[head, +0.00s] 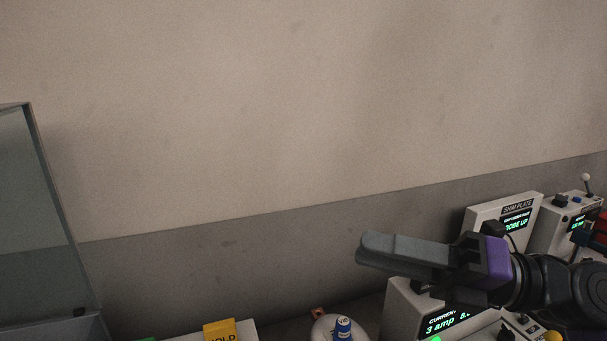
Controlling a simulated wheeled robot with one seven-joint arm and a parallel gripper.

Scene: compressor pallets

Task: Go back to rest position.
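My gripper (372,250) is at the lower right in the head view, with its grey fingers pointing left and a purple band (495,259) behind them. The fingers are seen side-on and overlap, so I cannot tell whether they are apart or shut. No held object shows at the fingertips. The gripper is in front of the instruments at the lower right and hides part of them.
A white SHIM PLATE display (484,213) and a control box (556,222) stand at right. A current meter (402,308) sits below my gripper. A yellow HOLD tag (220,331) and a blue-capped item (343,329) are at the bottom edge. A glass panel (25,210) stands left. The wall fills the middle.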

